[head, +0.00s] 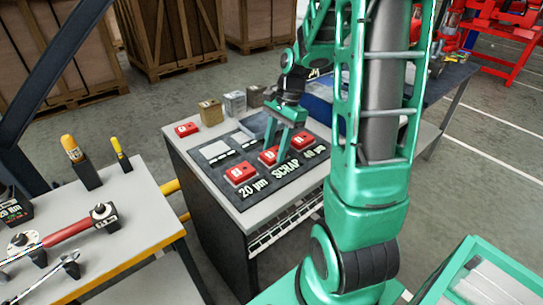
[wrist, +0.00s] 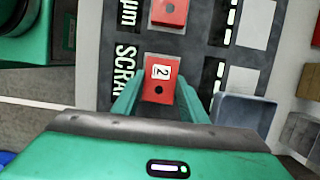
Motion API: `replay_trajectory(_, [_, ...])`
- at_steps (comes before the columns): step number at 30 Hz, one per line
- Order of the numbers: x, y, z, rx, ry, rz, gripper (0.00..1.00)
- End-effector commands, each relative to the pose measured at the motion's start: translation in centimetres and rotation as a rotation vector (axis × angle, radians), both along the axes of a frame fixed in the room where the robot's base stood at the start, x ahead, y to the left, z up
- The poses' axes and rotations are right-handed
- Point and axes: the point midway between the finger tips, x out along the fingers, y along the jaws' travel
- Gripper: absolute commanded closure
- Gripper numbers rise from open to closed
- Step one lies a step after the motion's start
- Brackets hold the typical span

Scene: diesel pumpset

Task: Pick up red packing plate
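Several small red plates with white labels are in the head view. Three lie in a row on a dark marked mat (head: 222,182): a left one (head: 241,173) by "20 µm", a middle one (head: 269,156) by "SCRAP", and a right one (head: 302,140) by "40 µm". Another red plate (head: 187,128) lies off the mat at the table's left corner. My gripper (head: 281,153) reaches down over the middle plate. In the wrist view this plate (wrist: 159,78), labelled "2", lies between my open fingers (wrist: 160,92). Whether the fingers touch it is unclear.
Several small blocks (head: 235,104) stand along the mat's far edge. A grey-blue tray (wrist: 245,110) sits beside my right finger in the wrist view. A workbench with tools (head: 85,225) is at left. Wooden crates (head: 170,35) stand behind.

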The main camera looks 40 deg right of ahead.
Motion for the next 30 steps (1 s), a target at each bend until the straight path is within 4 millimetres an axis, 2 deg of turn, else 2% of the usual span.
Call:
replay_trajectory(1, [0.0,0.0,0.0,0.000,-0.001,0.000,0.75])
replay_trajectory(3, [0.0,0.0,0.0,0.000,-0.001,0.000,0.92])
replay_trajectory(4, [0.0,0.0,0.0,0.000,-0.001,0.000,0.97])
replay_trajectory(14, [0.1,0.0,0.6,-0.001,-0.002,0.000,0.97])
replay_trajectory(17, [0.1,0.0,1.7,-0.002,-0.005,0.000,0.97])
replay_trajectory(21, [0.2,-0.1,4.4,-0.004,-0.007,0.000,0.97])
replay_trajectory(30, [-3.9,4.3,7.7,-0.002,-0.006,0.003,0.97])
